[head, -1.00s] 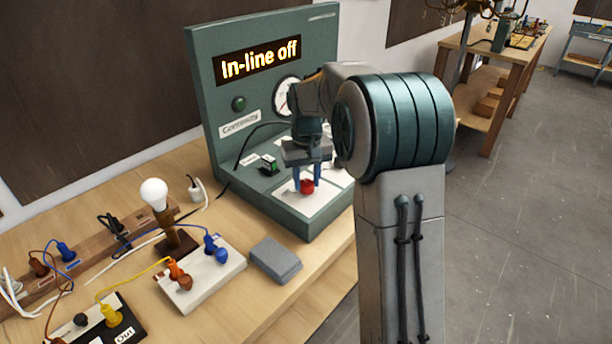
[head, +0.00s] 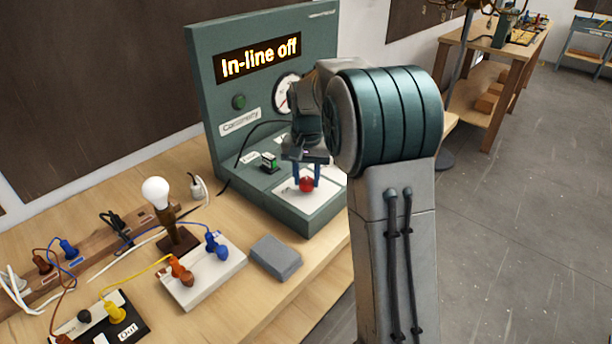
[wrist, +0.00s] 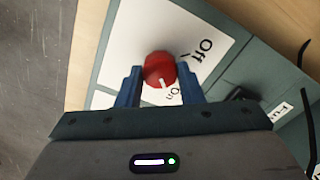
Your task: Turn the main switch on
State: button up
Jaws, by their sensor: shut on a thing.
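The main switch is a red knob (head: 306,184) on a white plate (head: 321,199) at the base of the green test panel (head: 215,115). In the wrist view the knob (wrist: 159,70) has a white pointer mark aimed toward the "On" label (wrist: 173,92), with "Off" (wrist: 204,49) beside it at upper right. My gripper (head: 306,178) reaches down with its blue fingers on either side of the knob, and it is shut on it. In the wrist view my gripper (wrist: 159,84) shows a finger at each side of the knob. The panel display (head: 258,58) reads "In-line off".
A bulb (head: 155,192) on a wooden stand, a white terminal block (head: 203,275), a grey box (head: 275,257) and several wires lie on the bench to the left.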

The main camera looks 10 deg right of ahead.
aim_at(307, 181)
jog(key=shift+f, duration=0.1)
jog(key=o, duration=1)
jog(key=shift+s, duration=0.1)
jog(key=shift+c, duration=0.2)
jog(key=shift+r, duration=0.2)
notch_tip(307, 181, up, 14)
jog(key=shift+f, duration=0.2)
